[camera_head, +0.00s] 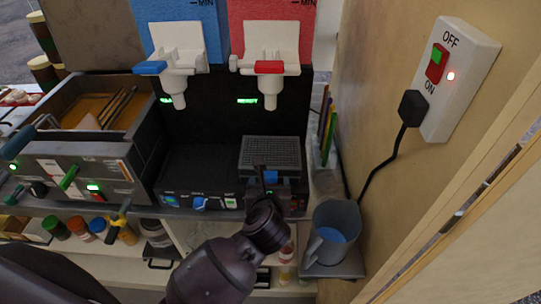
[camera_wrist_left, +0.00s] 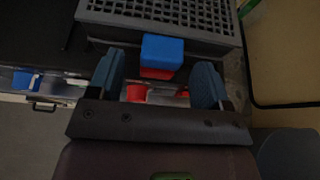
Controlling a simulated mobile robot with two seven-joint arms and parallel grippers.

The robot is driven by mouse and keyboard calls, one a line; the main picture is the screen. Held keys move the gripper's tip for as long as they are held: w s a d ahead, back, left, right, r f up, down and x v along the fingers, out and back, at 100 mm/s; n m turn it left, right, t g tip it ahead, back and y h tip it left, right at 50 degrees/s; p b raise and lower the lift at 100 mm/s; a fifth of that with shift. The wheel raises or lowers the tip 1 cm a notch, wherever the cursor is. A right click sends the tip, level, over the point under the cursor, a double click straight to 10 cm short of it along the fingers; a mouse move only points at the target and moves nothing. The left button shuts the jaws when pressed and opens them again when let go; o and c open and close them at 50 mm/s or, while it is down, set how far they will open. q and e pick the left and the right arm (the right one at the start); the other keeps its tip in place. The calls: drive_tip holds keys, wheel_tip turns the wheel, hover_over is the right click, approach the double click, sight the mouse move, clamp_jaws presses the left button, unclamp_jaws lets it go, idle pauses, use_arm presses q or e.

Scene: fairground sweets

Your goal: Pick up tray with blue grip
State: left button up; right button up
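The tray (camera_head: 270,150) is a dark grey grated drip tray at the front right of the black drinks machine, under the red dispenser. Its blue grip (camera_head: 271,177) sticks out at the front, partly hidden by my gripper in the head view. In the left wrist view the tray (camera_wrist_left: 160,12) lies at the top, with the blue grip (camera_wrist_left: 162,50) below its front edge and a red part under it. My left gripper (camera_wrist_left: 157,76) is open, one finger on each side of the blue grip, with gaps showing on both sides. In the head view my left gripper (camera_head: 262,185) is at the tray's front.
A grey jug (camera_head: 334,222) with blue contents stands at the right on a small ledge. A wooden wall with a switch box (camera_head: 459,78) is close on the right. A machine with a bin (camera_head: 90,105) stands left.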

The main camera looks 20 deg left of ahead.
use_arm(q)
drive_tip(key=c, duration=1.1)
